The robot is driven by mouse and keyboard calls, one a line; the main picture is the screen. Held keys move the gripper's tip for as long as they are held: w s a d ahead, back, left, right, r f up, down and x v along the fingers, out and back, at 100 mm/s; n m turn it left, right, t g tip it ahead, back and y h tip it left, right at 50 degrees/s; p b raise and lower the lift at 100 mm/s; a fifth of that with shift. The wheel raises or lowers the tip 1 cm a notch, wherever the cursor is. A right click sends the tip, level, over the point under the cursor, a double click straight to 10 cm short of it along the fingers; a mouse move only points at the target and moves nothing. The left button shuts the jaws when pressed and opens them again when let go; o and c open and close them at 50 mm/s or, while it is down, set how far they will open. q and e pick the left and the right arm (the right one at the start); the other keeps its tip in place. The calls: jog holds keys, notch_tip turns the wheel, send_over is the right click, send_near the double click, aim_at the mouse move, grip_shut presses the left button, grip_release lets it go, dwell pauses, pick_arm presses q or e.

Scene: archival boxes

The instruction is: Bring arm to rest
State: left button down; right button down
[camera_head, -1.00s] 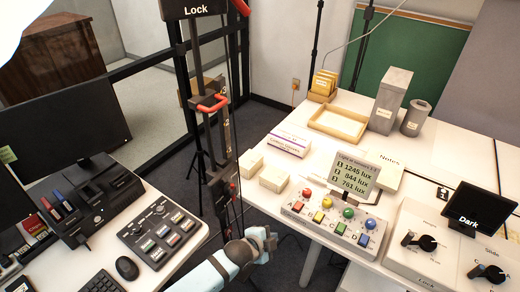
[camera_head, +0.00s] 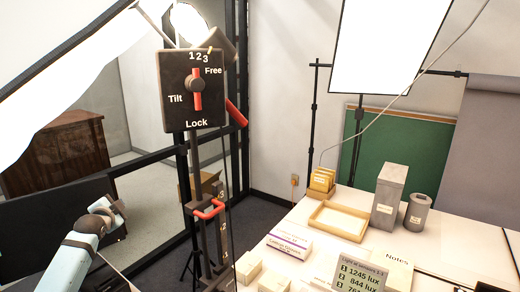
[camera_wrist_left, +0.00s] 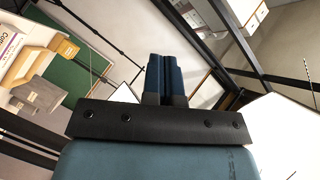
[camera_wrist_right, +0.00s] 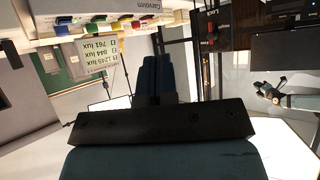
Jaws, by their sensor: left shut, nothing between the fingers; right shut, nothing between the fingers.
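My left arm, pale blue with dark bands, enters the head view at the lower left. Its gripper (camera_head: 118,212) is raised in front of the dark monitor, left of the lamp stand, and holds nothing. In the left wrist view the two dark blue fingers (camera_wrist_left: 165,75) are pressed together with nothing between them. My right gripper is outside the head view. In the right wrist view its blue fingers (camera_wrist_right: 158,75) are also together and empty. That view shows part of my left arm (camera_wrist_right: 295,101) at the right, apart from the right fingers.
The stand with a Free/Tilt/Lock dial panel (camera_head: 193,90) and red handle (camera_head: 208,210) rises near the middle. A white table holds a wooden tray (camera_head: 337,218), grey box (camera_head: 389,195), grey cylinder (camera_head: 418,212) and lux display (camera_head: 357,274). Bright lamp panels (camera_head: 385,40) hang above.

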pick_arm(q)
jog(key=s+d+f+n+g+h, duration=0.1)
jog(key=s+d+f+n, duration=0.2)
jog(key=s+d+f, duration=0.5)
jog(key=s+d+f+n+h, duration=0.25)
jog(key=s+d+f, duration=0.25)
jog(key=s+f, duration=0.6)
jog(key=s+d+f+g, duration=0.1)
jog(key=s+d+f, duration=0.2)
jog(key=s, duration=0.7)
jog(key=s+d+f+n+g, duration=0.1)
jog(key=s+d+f, duration=0.3)
jog(key=s, duration=0.6)
jog(key=s+d+f+n+g+h, duration=0.1)
jog(key=s+d+f, duration=0.2)
jog(key=s, duration=0.7)
jog(key=shift+s+d+f+g, duration=0.15)
jog(key=shift+d+f+g, duration=0.2)
jog(key=shift+d, duration=0.5)
